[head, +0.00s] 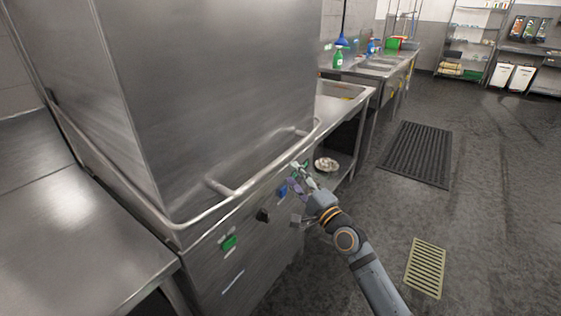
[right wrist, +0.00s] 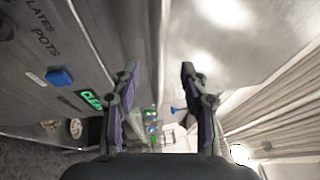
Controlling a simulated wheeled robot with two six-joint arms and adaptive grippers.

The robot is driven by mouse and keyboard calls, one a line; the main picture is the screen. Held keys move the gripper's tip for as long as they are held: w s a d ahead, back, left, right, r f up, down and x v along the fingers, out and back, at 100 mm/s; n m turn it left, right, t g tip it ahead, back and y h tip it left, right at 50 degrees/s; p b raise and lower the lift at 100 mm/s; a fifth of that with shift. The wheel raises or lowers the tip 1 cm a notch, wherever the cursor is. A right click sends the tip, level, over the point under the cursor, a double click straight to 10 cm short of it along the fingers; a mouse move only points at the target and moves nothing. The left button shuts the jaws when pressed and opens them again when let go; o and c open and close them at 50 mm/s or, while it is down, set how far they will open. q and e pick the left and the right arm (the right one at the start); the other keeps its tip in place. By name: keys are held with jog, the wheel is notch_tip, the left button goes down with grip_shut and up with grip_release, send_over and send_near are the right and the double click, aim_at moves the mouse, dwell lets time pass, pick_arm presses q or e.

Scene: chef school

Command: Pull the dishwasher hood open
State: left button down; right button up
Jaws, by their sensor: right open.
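The dishwasher hood (head: 215,85) is a large steel box at the left and middle of the head view, and it looks lowered. Its tubular handle (head: 265,172) runs around the front at the lower edge. My right gripper (head: 298,178) is open, close to the handle's right part, just below and in front of it. In the right wrist view its two fingers (right wrist: 159,75) are apart, with a pale vertical strip between them that may be the handle. I cannot tell whether they touch it. My left gripper is not in view.
A steel table (head: 75,235) stands at the left. A sink counter (head: 345,98) stands beyond. The floor at right is open, with a black mat (head: 418,153).

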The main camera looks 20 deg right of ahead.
aim_at(280, 160)
jog(key=x, duration=0.8)
jog(key=shift+w+a+f, duration=0.1)
jog(key=shift+w+f, duration=0.05)
grip_shut()
